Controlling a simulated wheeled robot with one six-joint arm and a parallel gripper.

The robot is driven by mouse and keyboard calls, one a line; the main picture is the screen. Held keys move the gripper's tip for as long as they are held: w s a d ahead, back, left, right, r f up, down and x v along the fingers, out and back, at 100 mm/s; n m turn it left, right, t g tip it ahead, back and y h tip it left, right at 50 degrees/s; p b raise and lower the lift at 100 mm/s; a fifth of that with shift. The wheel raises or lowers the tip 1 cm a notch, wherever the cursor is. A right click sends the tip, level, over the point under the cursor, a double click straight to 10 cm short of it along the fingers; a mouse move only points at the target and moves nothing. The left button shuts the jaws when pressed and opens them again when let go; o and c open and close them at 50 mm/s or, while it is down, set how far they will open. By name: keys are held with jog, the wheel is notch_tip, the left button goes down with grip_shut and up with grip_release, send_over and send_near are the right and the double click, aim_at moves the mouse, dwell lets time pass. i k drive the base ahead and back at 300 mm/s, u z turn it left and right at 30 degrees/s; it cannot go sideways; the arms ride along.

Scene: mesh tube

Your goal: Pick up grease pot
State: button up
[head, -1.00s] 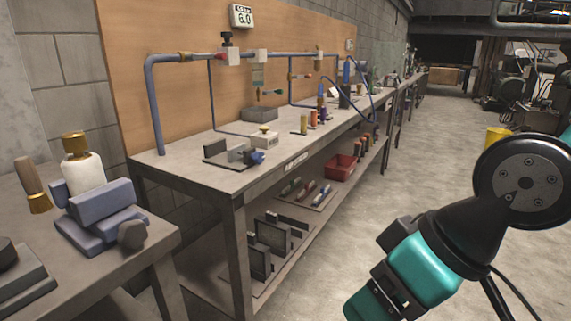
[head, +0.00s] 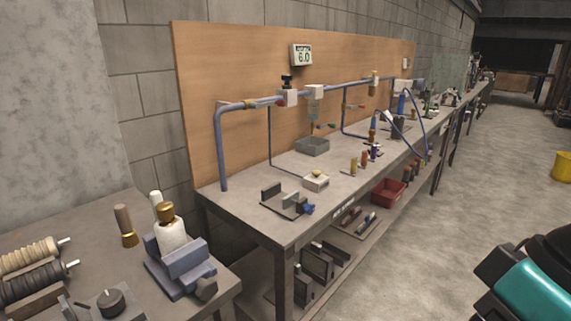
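No thing in view can be told for certain as the grease pot. A white vessel with a brass-coloured cap (head: 172,232) stands on the near left bench, partly hidden behind a blue-grey vise-like block (head: 184,268). A teal and black part of my arm is at the lower right, far from these things. My gripper's fingers are outside the picture.
The near bench (head: 75,230) also holds two wound spools (head: 30,270) and a dark knob (head: 110,301). A long workbench (head: 235,197) with blue piping (head: 221,150) runs along the wall. Open concrete floor (head: 480,180) lies to the right, with a yellow bucket (head: 563,167).

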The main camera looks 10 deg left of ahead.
aim_at(170, 237)
jog(key=u, duration=1.3)
